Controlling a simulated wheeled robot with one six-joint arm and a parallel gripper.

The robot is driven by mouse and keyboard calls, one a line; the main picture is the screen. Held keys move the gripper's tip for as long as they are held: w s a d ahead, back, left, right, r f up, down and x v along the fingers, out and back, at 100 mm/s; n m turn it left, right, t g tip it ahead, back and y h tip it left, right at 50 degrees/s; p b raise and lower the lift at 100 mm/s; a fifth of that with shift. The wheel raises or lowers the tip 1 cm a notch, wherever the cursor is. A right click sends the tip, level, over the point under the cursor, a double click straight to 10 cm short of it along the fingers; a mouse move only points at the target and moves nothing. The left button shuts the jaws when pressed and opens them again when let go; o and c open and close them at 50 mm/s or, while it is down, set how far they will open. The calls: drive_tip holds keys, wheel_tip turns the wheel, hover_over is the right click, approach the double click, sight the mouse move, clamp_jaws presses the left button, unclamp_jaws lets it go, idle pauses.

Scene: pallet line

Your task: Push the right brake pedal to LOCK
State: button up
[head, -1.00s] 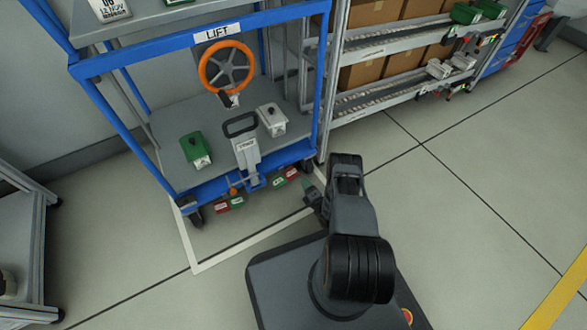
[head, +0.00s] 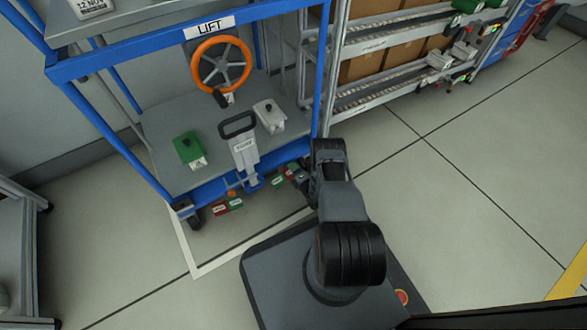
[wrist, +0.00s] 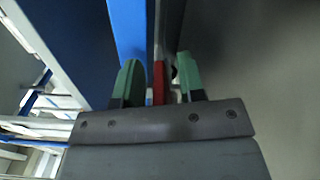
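The right brake pedal is a green and red pair low on the blue cart's front right corner. Its green part (head: 277,181) shows in the head view, and its red part (head: 291,170) is partly covered by my arm. In the wrist view my gripper (wrist: 159,82) has two green-tipped fingers spread apart. A narrow red pedal part (wrist: 158,84) shows between the fingers, with a gap on either side, beside the blue cart frame (wrist: 128,30). Contact cannot be told. The left brake pedal (head: 227,207) is a similar red and green pair. The pedal lettering is too small to read.
The cart carries an orange handwheel (head: 221,63), a grey pull handle (head: 240,138), a green box (head: 189,150) and a white box (head: 269,117). A rack with cardboard boxes stands to the right. Open floor (head: 440,200) lies right of my arm.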

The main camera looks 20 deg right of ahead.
clamp_jaws()
drive_tip(key=shift+f, duration=0.1)
drive_tip(key=shift+f+m, duration=0.4)
drive_tip(key=shift+m, duration=0.55)
drive_tip(key=shift+f+m, duration=0.45)
drive_tip(key=shift+m, duration=0.45)
drive_tip(key=shift+f+m, duration=0.4)
drive_tip(key=shift+m, duration=0.55)
unclamp_jaws()
